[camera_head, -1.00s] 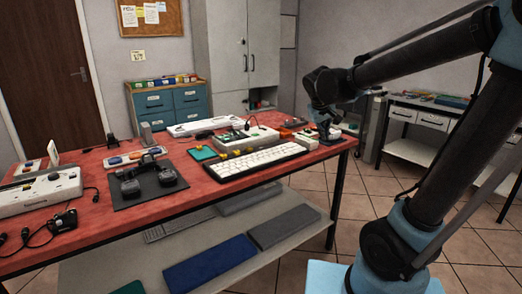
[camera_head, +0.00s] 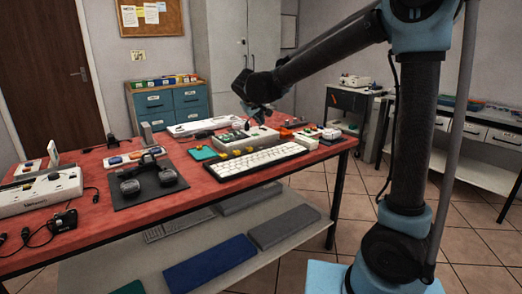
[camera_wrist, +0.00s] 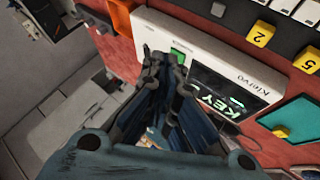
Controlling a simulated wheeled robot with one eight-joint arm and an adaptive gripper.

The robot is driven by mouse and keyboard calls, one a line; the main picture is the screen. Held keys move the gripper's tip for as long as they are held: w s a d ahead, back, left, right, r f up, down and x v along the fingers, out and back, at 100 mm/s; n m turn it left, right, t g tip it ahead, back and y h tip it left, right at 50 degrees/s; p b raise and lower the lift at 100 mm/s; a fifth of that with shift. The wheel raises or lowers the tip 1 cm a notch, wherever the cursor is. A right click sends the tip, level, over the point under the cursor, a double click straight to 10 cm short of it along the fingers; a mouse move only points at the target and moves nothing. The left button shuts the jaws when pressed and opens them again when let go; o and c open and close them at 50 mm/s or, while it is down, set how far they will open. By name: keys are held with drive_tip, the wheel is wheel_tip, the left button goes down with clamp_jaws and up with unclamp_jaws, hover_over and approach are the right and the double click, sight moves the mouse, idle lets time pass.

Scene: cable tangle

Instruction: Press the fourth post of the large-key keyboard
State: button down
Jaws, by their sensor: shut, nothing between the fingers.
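The large-key keyboard (camera_head: 262,160), with white keys in a dark frame, lies near the table's front edge. Its white keys also show at the top right of the wrist view (camera_wrist: 284,6). Yellow posts numbered 2 (camera_wrist: 260,33) and 5 (camera_wrist: 307,60) stand beside it; I cannot make out a fourth post.
A teal tray (camera_head: 203,153) lies left of the keyboard. A dark mat with a headset-like object (camera_head: 150,180) lies further left. An orange bin (camera_wrist: 121,18) is next to the box. The red table (camera_head: 95,215) has free room at its front left.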

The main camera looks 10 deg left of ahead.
drive_tip(key=shift+f, duration=0.1)
drive_tip(key=shift+f, duration=4.3)
drive_tip(key=shift+f, duration=0.1)
drive_tip(key=shift+f, duration=0.25)
drive_tip(key=shift+f, duration=0.35)
drive_tip(key=shift+r, duration=0.8)
drive_tip(key=shift+r, duration=2.5)
